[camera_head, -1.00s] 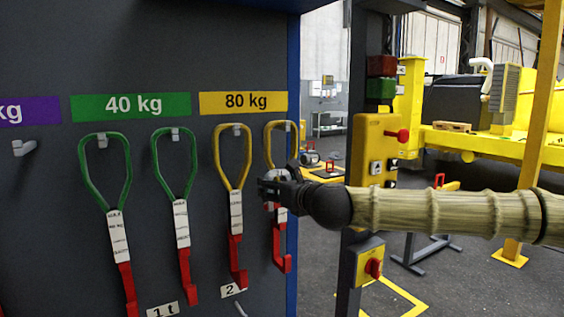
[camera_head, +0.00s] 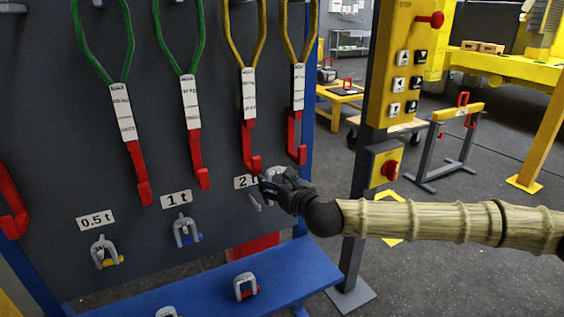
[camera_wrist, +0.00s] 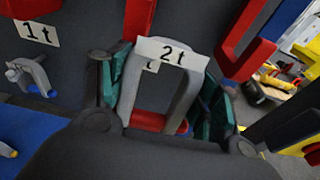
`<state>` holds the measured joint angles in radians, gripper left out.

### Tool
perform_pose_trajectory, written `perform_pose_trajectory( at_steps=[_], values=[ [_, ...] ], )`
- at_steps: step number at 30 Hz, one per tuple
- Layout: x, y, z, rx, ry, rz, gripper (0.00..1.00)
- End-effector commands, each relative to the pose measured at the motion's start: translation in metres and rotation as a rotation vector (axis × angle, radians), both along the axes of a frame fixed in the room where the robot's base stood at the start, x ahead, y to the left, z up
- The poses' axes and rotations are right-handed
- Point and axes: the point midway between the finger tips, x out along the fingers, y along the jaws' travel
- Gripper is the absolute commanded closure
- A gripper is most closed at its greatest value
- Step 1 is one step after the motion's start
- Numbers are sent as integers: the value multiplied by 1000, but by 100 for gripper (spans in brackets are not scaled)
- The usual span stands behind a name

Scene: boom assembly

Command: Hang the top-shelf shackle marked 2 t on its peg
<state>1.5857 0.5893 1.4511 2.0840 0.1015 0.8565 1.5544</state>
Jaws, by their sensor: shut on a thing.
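My gripper (camera_head: 283,187) is shut on a grey shackle (camera_head: 275,174) in front of the board's right part. In the wrist view the shackle (camera_wrist: 190,98) sits between green finger pads, its bow toward the board and its red pin (camera_wrist: 152,122) nearer the palm. In the head view the board's "2 t" label (camera_head: 244,182) is just left of the gripper. A grey peg (camera_head: 254,203) shows below that label, partly hidden. Contact between shackle and peg cannot be told.
Shackles hang under the 0.5 t (camera_head: 104,252) and 1 t (camera_head: 185,230) labels. Red hooks (camera_head: 251,150) hang just above the gripper. A post with a yellow control box (camera_head: 385,165) stands right.

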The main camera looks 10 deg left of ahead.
Motion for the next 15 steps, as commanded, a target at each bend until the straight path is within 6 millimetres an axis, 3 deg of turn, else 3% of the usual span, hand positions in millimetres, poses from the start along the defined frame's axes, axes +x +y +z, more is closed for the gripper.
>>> perform_pose_trajectory(
  at_steps=[1,6,12,15],
  values=[
    [-6,3,-21,-1,4,3,81],
    [-23,8,-70,-9,15,5,81],
    [-40,12,-108,-15,23,4,81],
    [-45,13,-117,-17,23,1,81]
  ],
)
